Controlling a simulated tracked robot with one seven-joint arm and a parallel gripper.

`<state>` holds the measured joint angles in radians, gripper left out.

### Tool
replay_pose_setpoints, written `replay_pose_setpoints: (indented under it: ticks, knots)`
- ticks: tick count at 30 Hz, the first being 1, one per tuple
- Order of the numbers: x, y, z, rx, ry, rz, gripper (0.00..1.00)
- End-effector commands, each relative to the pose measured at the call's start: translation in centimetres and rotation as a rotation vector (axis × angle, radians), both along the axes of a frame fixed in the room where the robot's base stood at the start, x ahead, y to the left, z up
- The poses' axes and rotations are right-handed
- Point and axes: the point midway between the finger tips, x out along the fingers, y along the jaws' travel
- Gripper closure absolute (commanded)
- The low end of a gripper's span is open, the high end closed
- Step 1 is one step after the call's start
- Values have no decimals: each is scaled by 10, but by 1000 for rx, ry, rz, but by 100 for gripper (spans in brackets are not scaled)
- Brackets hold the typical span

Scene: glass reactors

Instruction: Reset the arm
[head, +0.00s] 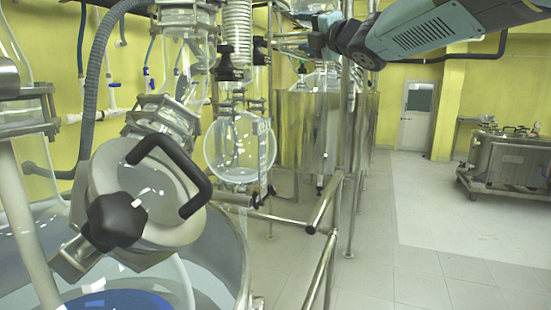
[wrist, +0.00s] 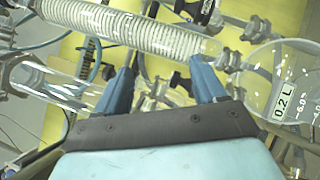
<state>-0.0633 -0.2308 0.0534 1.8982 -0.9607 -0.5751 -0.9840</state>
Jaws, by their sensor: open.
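My arm (head: 430,28), teal and grey, reaches in from the top right in the head view, high above the floor. Its black wrist end points left toward the glassware frame. In the wrist view my gripper (wrist: 161,68) shows two blue fingers spread apart with nothing held between them. A glass coil condenser (wrist: 130,27) lies behind the fingertips in that picture. I cannot tell whether either finger touches it.
A round glass flask (head: 240,147) and metal pipe rails (head: 322,210) stand mid-picture. A steel tank (head: 305,130) is behind. Open floor (head: 420,230) lies right, before a steel cart (head: 505,160).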

Motion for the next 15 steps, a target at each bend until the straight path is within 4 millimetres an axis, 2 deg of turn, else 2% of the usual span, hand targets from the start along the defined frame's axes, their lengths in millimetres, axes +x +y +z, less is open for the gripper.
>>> replay_pose_setpoints:
  ticks: [1,3,8,12,15]
  knots:
    - [-6,-20,-9,81,80,-68,30]
    - [-14,-46,-27,208,200,-161,30]
    - [-44,-103,-82,512,467,-369,30]
    - [-86,-141,-144,788,693,-549,30]
    - [-122,-160,-190,981,845,-675,30]
